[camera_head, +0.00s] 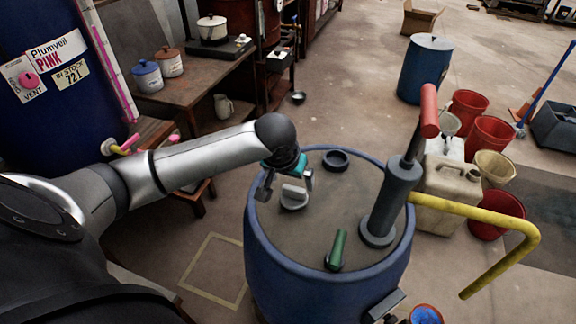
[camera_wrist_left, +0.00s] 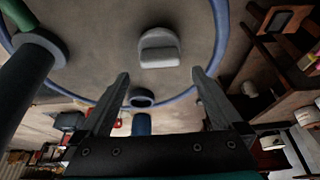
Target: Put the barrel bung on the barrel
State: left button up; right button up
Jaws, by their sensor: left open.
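The barrel (camera_head: 318,290) is a large blue drum with a grey-brown top. The barrel bung (camera_head: 293,198) appears to be the pale grey round piece with a raised grip bar. It lies on the barrel top near its left edge, and in the left wrist view (camera_wrist_left: 159,50) it is beyond the fingertips. A dark raised ring (camera_head: 336,160) stands at the back of the top, apart from the bung; it also shows in the left wrist view (camera_wrist_left: 141,98). My left gripper (camera_head: 287,183) is open and empty, its fingers close to the bung. My right gripper is not seen.
A grey pump (camera_head: 392,200) with a red grip and yellow spout (camera_head: 480,217) rises from the barrel's right side. A green-handled piece (camera_head: 337,250) is at the front of the top. A wooden table (camera_head: 190,88) stands behind left; buckets and a jerrycan (camera_head: 448,180) stand right.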

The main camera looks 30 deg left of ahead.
pick_arm(q)
jog(key=p+v, duration=0.1)
jog(key=v, duration=0.5)
dwell(1.2)
